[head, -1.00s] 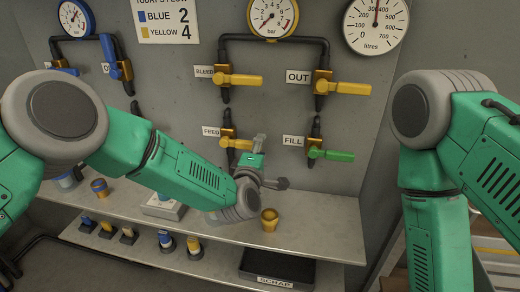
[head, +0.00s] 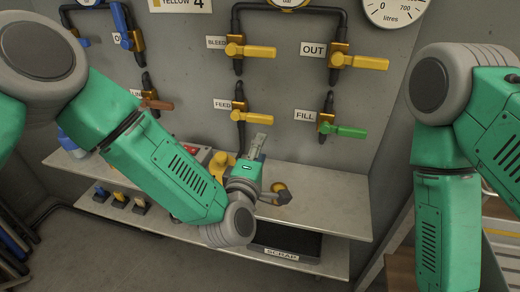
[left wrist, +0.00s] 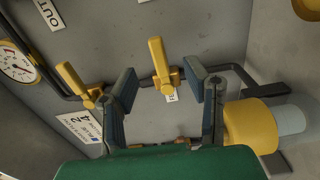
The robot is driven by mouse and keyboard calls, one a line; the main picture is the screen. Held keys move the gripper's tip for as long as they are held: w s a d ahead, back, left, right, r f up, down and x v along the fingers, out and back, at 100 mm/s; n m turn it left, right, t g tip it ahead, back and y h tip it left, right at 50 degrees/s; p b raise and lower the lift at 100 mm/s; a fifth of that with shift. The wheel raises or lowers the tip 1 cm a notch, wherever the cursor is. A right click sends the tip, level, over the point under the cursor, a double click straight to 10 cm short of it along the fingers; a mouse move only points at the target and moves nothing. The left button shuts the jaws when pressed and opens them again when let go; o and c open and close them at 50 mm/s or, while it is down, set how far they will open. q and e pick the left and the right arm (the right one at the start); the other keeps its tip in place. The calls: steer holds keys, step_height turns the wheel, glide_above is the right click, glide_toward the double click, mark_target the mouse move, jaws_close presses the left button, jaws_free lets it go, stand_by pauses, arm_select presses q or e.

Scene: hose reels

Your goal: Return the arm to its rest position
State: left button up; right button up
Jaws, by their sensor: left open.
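My left gripper (head: 268,170) is open and empty in the head view, with its arm reaching in from the left. It is in front of the shelf, below the FEED valve. In the left wrist view the two fingers of the gripper (left wrist: 161,88) stand wide apart. A yellow lever (left wrist: 160,62) shows in the gap between them, on the wall beyond. My right arm (head: 445,190) hangs at the right of the head view; its gripper is out of the picture.
The wall carries the FEED valve (head: 243,116), the FILL valve with a green lever (head: 344,130) and other valves. A brass cup (head: 280,188) stands on the upper shelf (head: 335,205), partly hidden. A dark SCRAP tray (head: 300,243) is below. Floor shows at lower left.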

stand_by(0.3)
arm_select(q)
steer(key=s+a+f+m+g+y, duration=0.1)
steer(key=s+a+f+m+g, duration=0.45)
steer(key=f, duration=0.45)
steer(key=s+a+f+m+g, duration=0.3)
steer(key=s+a+f+m, duration=0.1)
steer(key=s+a+f, duration=0.4)
steer(key=s+a+f+m+g+y, duration=0.2)
steer(key=s+a+f+g, duration=0.1)
steer(key=s+a, duration=0.5)
steer(key=s+a+f+m+g+y, duration=0.2)
steer(key=s+a+g, duration=0.3)
steer(key=s+a, duration=0.4)
steer(key=s+f+m, duration=0.1)
steer(key=s, duration=0.3)
steer(key=shift+s+a+f+y, duration=0.25)
steer(key=shift+s+a+y, duration=0.05)
steer(key=shift+s, duration=0.05)
